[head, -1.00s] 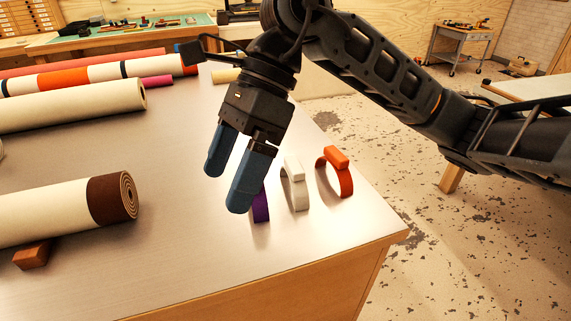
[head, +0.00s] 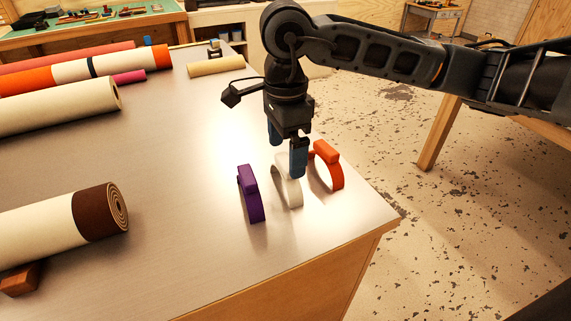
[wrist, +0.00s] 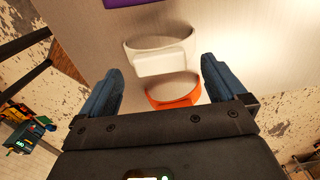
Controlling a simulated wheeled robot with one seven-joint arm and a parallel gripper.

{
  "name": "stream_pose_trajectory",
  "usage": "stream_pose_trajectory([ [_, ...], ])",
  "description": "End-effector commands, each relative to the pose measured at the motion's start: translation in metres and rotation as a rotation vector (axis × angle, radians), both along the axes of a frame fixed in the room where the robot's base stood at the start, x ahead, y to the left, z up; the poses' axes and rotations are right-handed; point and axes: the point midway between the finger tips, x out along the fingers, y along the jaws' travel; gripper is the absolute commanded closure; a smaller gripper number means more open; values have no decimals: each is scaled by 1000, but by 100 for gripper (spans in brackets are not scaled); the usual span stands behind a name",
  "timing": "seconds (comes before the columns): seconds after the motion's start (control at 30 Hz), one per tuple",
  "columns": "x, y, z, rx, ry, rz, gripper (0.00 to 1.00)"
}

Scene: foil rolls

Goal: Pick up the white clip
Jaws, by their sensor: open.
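The white clip (head: 289,187) stands on the metal tabletop between two other clips, a C-shaped band with a block on top. In the head view its upper part is partly hidden behind my gripper. My gripper (head: 285,155) points down over it, open and empty, its blue fingers spread. In the wrist view the white clip's block (wrist: 160,63) lies ahead of the gap between my two fingers (wrist: 157,85), not between the pads as far as I can tell.
The purple clip (head: 250,194) stands to the left and the orange clip (head: 328,166) close on the right; the orange one also shows between the fingers in the wrist view (wrist: 175,92). Rolls, one with a brown end (head: 101,208), lie on the left. The table's right edge is near.

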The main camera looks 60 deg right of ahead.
Motion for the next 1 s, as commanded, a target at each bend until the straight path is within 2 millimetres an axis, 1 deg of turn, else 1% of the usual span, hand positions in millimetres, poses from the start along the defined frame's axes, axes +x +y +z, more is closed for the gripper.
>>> stream_pose_trajectory([
  [0.1, 0, 0, -14, 3, 0, -1, 2],
  [0.2, 0, 0, -21, 2, -1, -1, 2],
  [0.43, 0, 0, -23, 0, -1, 1, 2],
  [0.47, 0, 0, -23, 0, -1, 1, 4],
  [1.0, 0, 0, -22, 0, -1, 1, 56],
])
